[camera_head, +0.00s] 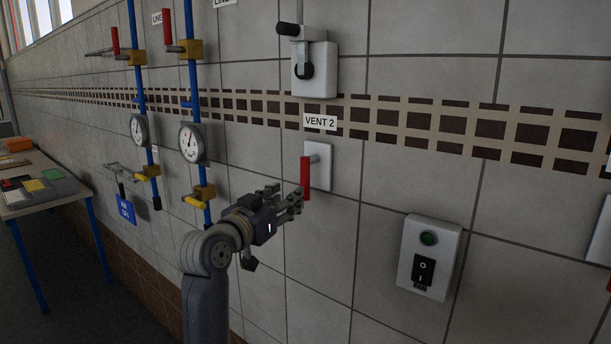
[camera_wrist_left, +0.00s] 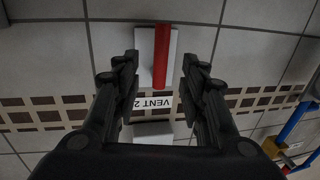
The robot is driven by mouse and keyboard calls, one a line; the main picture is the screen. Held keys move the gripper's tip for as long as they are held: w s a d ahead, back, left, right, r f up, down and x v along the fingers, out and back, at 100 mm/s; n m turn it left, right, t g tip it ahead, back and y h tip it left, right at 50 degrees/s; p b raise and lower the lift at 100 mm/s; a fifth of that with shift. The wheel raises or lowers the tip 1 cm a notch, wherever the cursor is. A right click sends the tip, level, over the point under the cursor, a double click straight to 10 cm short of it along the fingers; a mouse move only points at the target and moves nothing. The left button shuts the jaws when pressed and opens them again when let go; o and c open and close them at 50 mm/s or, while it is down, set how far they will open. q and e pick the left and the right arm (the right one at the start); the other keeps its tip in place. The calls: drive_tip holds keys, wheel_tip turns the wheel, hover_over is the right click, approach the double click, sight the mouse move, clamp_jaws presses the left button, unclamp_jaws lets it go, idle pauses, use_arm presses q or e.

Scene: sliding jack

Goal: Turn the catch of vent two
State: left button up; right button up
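A red handle (camera_head: 305,178) hangs upright from a short pivot on a white plate (camera_head: 322,167), just below the VENT 2 label (camera_head: 320,122). My left gripper (camera_head: 293,202) is close to the handle's lower end in the head view. In the left wrist view, which is upside down, the red handle (camera_wrist_left: 161,55) stands between the spread fingers of my left gripper (camera_wrist_left: 160,68), with gaps on both sides. The fingers are open. Whether the fingertips reach past the handle in depth I cannot tell. My right gripper is not in view.
Above the label is a white box (camera_head: 315,75) with a black knob and lever. A switch box (camera_head: 430,257) with a green button is to the right. Blue pipes with gauges (camera_head: 192,143) and valves are on the left, with a table (camera_head: 50,203) beyond.

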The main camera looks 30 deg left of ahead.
sight(303, 184)
use_arm(q)
drive_tip(key=w+p, duration=0.1)
drive_tip(key=w, duration=0.2)
drive_tip(key=w+a+p, duration=0.1)
drive_tip(key=w, duration=0.3)
drive_tip(key=w+p, duration=0.2)
drive_tip(key=w, duration=0.1)
drive_tip(key=shift+w+a, duration=0.15)
drive_tip(key=shift+a, duration=0.1)
drive_tip(key=shift+w, duration=0.3)
clamp_jaws()
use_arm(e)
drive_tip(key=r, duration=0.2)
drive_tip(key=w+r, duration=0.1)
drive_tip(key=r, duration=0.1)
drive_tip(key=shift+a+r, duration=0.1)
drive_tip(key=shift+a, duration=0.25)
